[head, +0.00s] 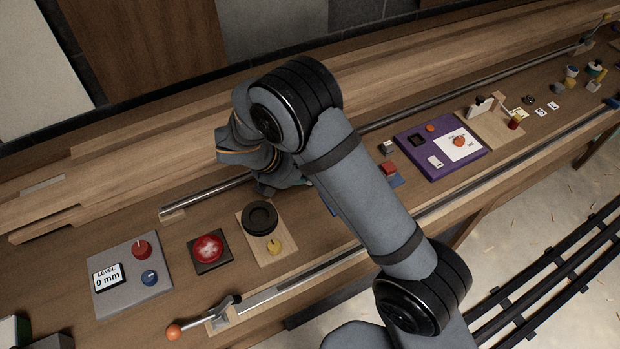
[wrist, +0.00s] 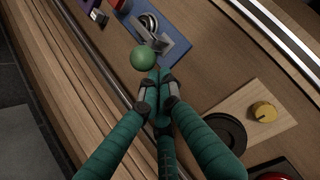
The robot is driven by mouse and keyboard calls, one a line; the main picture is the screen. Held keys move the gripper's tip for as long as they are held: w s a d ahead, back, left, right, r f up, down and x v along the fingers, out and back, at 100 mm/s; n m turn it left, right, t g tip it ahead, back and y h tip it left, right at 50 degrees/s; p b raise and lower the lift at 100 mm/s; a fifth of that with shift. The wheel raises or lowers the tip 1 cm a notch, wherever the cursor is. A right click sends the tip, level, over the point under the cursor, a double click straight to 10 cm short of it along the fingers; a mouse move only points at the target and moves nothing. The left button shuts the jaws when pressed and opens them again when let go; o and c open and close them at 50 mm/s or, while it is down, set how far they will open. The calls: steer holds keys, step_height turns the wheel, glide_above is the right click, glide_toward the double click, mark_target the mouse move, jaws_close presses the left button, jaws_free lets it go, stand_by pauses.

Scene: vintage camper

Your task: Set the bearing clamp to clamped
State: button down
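A blue plate (wrist: 150,30) carries a round metal ring (wrist: 149,22) and a flat grey metal part (wrist: 166,45). It looks like the bearing clamp. A green ball knob (wrist: 143,58) stands at the plate's near corner, raised toward the wrist camera. My gripper (wrist: 160,80) has its fingers drawn together just below the knob in the wrist view. The knob is beyond the fingertips, not between them; I cannot tell whether they touch it.
A wooden board with a black ring (head: 260,217) and yellow knob (head: 275,246) is close by. A red button (head: 208,248), a level panel (head: 130,275) and an orange-knobbed lever (head: 174,331) are to the left. A purple board (head: 415,140) is to the right. A metal rail (head: 380,121) runs behind.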

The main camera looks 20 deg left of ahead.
steer(key=shift+w+d+r, duration=0.15)
steer(key=shift+w+d, duration=0.1)
steer(key=shift+d, duration=0.1)
step_height(320, 180, up, 10)
steer(key=s+a+p, duration=0.2)
steer(key=p, duration=0.6)
steer(key=shift+s+f, duration=0.25)
steer(key=shift+s, duration=0.05)
steer(key=shift+a+f, duration=0.1)
steer(key=shift+f, duration=0.05)
step_height(320, 180, down, 7)
steer(key=w+d+b, duration=0.1)
steer(key=w+b, duration=0.1)
steer(key=b, duration=0.4)
steer(key=shift+d+f, duration=0.15)
steer(key=shift+d, duration=0.15)
steer(key=shift+s+a, duration=0.1)
